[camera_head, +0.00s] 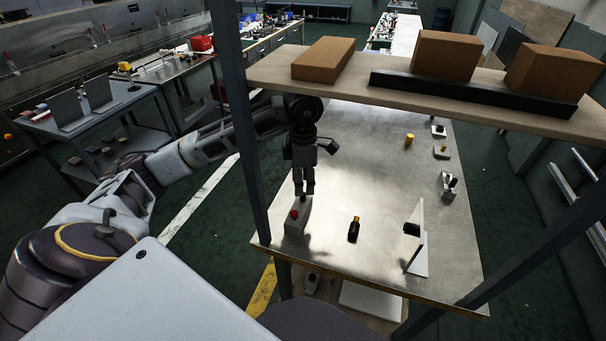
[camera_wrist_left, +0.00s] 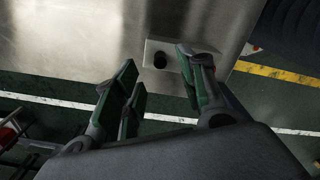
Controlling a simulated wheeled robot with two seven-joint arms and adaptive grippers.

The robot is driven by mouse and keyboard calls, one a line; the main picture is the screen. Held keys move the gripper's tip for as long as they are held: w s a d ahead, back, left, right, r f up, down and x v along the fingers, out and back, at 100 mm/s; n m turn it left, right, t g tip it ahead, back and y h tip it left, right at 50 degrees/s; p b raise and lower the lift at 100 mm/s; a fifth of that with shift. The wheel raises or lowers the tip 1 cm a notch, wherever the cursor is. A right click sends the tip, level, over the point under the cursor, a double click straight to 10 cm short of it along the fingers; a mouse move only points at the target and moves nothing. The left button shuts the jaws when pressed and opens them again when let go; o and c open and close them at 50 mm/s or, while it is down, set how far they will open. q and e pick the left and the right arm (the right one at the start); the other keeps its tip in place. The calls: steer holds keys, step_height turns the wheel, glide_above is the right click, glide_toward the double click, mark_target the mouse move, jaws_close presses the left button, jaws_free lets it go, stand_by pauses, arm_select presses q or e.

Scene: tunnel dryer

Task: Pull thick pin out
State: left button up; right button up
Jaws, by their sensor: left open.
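My left gripper (camera_head: 304,190) points down over a pale grey block (camera_head: 298,217) with a red spot, near the table's front left corner. In the left wrist view, my left gripper (camera_wrist_left: 158,75) is open, its green-padded fingers spread. The block's light plate (camera_wrist_left: 180,50) lies beyond the fingertips, and a dark round feature (camera_wrist_left: 160,60) in it lies between the finger lines. I cannot tell whether this is the thick pin's top or a hole. Nothing shows held between the fingers. My right gripper is not in view.
A black bottle-like object with an orange end (camera_head: 354,229) lies on the metal table (camera_head: 375,185). A white upright plate (camera_head: 419,240) stands at right. Small fixtures and a yellow cylinder (camera_head: 409,139) sit farther back. A shelf (camera_head: 430,98) with boxes and its posts frame the table.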

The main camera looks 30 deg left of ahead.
mark_target(303, 200)
arm_select(q)
steer(key=shift+f, duration=2.35)
steer(key=c, duration=0.8)
jaws_close()
